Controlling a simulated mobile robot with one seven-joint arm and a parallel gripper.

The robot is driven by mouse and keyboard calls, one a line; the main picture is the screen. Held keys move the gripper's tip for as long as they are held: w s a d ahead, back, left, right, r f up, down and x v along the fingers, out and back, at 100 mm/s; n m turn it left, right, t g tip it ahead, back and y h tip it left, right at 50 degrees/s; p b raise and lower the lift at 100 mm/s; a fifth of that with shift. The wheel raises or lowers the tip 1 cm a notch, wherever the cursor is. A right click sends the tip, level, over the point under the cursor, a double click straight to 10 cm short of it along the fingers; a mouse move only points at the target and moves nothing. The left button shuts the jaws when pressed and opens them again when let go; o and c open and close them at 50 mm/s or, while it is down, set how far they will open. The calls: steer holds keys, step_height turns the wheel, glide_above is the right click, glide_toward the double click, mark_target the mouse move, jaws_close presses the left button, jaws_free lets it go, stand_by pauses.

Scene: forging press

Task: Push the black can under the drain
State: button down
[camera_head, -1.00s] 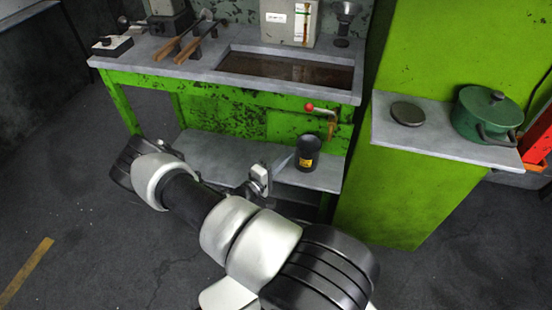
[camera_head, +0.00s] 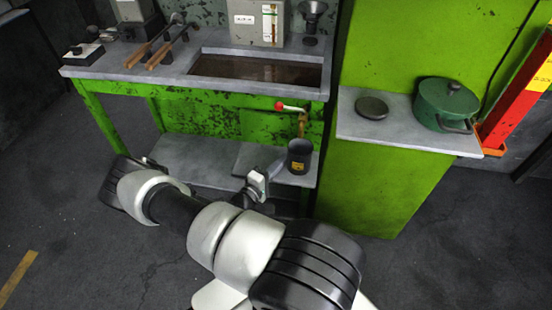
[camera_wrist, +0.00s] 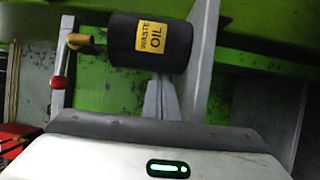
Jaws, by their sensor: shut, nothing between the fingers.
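The black can (camera_head: 299,159) stands upright on the lower shelf of the green bench, with its open top up. In the wrist view its yellow WASTE OIL label (camera_wrist: 150,41) shows. The drain is a brass tap (camera_head: 302,127) with a red-knobbed lever on the bench front. Its spout comes down just above the can's top, almost in line with it. The spout (camera_wrist: 84,40) also shows by the can's mouth in the wrist view. My gripper (camera_head: 281,164) is shut and empty, its fingertips against or very close to the can's left side. The exact contact is hard to see.
The lower shelf (camera_head: 190,160) is clear left of the can. The bench top (camera_head: 130,70) overhangs the shelf.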

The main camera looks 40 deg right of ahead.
mark_target(268, 165)
steer(key=shift+w, duration=0.15)
steer(key=shift+w+a+f+b, duration=0.1)
steer(key=shift+w+a+b, duration=0.25)
steer(key=shift+w, duration=0.1)
steer(key=w+a, duration=0.1)
steer(key=w+b, duration=0.1)
steer(key=shift+w+a+f, duration=0.15)
steer(key=shift+w+a, duration=0.2)
steer(key=shift+w, duration=0.05)
steer(key=p+v, duration=0.1)
steer(key=v, duration=0.9)
steer(key=shift+r+p, duration=0.3)
steer(key=shift+s+d, duration=0.1)
